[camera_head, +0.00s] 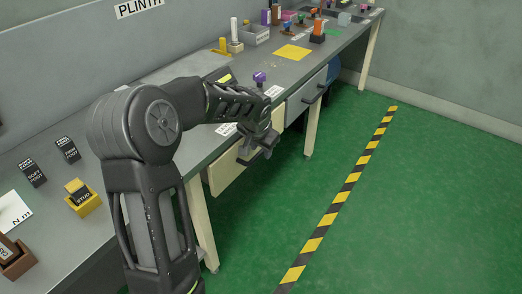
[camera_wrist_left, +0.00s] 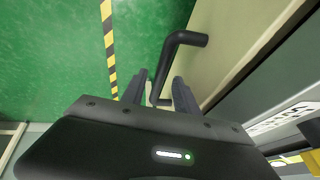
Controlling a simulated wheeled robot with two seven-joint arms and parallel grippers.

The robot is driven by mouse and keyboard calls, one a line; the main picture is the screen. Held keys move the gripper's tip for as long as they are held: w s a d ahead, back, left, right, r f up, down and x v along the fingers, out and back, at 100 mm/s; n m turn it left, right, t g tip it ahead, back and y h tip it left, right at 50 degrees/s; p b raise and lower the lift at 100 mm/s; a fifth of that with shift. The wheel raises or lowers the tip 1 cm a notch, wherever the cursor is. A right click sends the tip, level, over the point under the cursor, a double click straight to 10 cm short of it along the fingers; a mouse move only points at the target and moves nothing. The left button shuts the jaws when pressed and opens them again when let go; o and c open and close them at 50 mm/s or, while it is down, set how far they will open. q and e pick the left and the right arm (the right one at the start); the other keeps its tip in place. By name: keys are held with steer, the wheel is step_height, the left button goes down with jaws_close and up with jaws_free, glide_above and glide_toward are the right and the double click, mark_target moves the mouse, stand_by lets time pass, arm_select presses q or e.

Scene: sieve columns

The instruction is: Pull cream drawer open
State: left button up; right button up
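The cream drawer (camera_head: 226,172) is under the front edge of the workbench, its front partly hidden by my left arm and gripper. In the left wrist view its front (camera_wrist_left: 228,38) is on the right, with a black bar handle (camera_wrist_left: 170,58) standing out from it. My left gripper (camera_head: 262,150) is at the drawer front. In the wrist view the gripper's fingers (camera_wrist_left: 159,88) are apart, one on each side of the handle bar, with gaps showing. I cannot tell whether either finger touches the bar. My right gripper is not in view.
A grey drawer (camera_head: 306,98) with a black handle is farther along the bench (camera_head: 196,152). A purple-topped item (camera_head: 259,78) stands on the benchtop, with a yellow block holder (camera_head: 84,199) nearer. Green floor (camera_head: 420,200) in front is clear, with a striped line (camera_head: 345,190).

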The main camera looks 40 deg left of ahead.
arm_select(q)
steer(key=shift+c, duration=0.2)
jaws_close()
stand_by(1.3)
